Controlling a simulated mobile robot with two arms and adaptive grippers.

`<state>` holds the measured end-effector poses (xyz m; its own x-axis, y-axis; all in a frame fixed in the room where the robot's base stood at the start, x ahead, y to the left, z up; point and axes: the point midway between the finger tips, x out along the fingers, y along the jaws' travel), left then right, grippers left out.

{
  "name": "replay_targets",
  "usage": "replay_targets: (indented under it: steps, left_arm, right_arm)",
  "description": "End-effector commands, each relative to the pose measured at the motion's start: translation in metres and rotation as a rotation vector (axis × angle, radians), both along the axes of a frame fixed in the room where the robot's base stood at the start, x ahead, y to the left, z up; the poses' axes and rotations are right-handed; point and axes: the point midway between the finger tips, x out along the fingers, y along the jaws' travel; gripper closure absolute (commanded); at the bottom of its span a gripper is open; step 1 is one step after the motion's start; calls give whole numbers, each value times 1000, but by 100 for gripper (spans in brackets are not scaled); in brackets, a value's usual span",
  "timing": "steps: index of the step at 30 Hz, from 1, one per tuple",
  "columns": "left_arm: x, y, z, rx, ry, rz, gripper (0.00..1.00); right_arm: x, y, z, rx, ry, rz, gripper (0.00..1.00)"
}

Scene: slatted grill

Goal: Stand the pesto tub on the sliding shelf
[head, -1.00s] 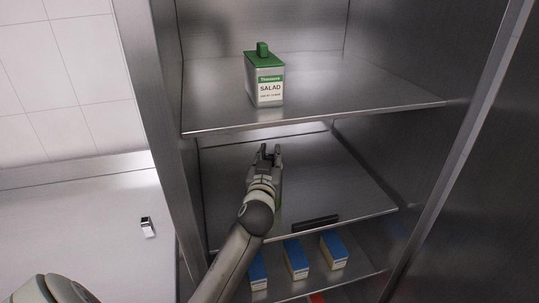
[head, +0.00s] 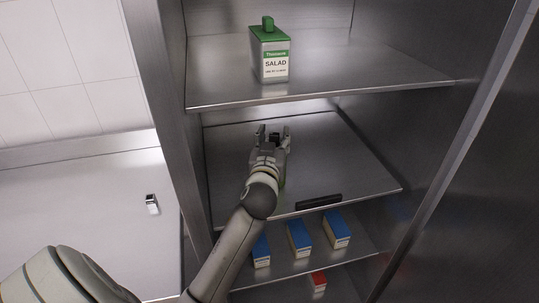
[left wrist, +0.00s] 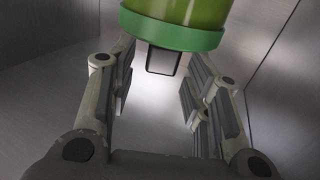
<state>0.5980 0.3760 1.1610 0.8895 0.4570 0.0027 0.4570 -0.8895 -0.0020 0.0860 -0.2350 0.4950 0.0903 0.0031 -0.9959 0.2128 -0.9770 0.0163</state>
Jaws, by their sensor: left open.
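The sliding shelf (head: 345,165) is the middle steel shelf, with a black handle on its front edge. My left gripper (head: 272,132) is over this shelf, with its fingers spread open. The pesto tub (left wrist: 175,22), green with a green rim, shows at the top of the left wrist view. It is cut off by the picture edge, and a dark loop shows just below its rim. The tub lies close to the open fingers, which do not close on it. In the head view only a sliver of green shows beside my wrist; my arm hides the rest. My right gripper is out of view.
A green and white salad box (head: 271,62) stands on the shelf above. Several blue-topped boxes (head: 299,240) stand on the shelf below, with a red-topped one (head: 318,280) lower down. Steel walls close in both sides. The sliding shelf's right half is clear.

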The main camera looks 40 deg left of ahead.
Motion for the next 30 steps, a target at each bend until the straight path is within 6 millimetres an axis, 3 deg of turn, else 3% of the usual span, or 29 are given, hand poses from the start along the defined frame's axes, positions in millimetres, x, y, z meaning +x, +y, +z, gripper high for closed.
replay_targets:
  steps: [15,21,30]
  left_arm:
    - [-79,-41,-3,-3,0,-1,55]
    - [-91,-47,-1,-2,-1,0,55]
    - [-92,-47,0,-1,0,0,55]
  right_arm:
    - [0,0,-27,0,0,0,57]
    - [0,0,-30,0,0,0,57]
    - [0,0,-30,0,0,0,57]
